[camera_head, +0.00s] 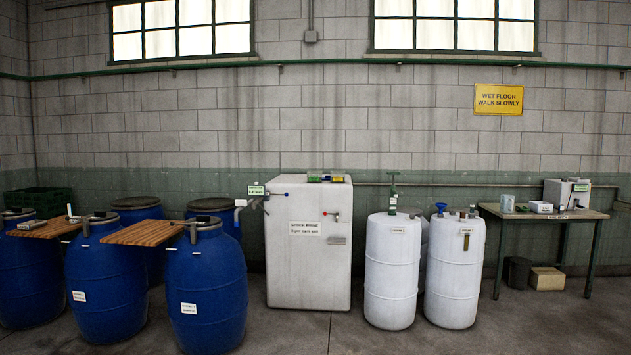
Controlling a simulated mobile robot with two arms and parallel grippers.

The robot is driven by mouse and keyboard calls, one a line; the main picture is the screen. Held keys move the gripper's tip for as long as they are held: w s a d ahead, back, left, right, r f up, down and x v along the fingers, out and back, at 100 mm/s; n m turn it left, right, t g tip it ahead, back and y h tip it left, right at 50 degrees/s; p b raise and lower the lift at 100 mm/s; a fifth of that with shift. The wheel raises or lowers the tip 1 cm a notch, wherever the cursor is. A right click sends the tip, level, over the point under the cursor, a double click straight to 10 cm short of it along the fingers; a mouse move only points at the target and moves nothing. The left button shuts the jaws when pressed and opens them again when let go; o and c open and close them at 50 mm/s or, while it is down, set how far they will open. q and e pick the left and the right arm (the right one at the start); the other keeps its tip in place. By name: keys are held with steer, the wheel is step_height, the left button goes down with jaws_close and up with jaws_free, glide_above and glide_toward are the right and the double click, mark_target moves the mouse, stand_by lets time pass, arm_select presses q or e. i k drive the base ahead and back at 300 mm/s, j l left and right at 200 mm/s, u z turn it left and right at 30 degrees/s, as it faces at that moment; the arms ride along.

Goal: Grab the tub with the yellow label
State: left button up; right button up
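On top of the white cabinet (309,262) stands a row of small low tubs. The one in the middle shows a yellow band (325,178), the one on its left looks green (314,178), and the one on its right looks blue-green (337,179). They are too small and far to read any label. Neither of my grippers is in view.
Several blue barrels (205,285) with wooden boards (145,232) across them stand at the left. Two white drums (391,275) stand right of the cabinet. A bench (545,214) with small items is at the right. The floor (500,335) in front is clear.

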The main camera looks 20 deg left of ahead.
mark_target(337, 176)
steer(key=u, duration=0.25)
steer(key=i, duration=3.9)
steer(key=i+u, duration=0.1)
steer(key=i, duration=1.85)
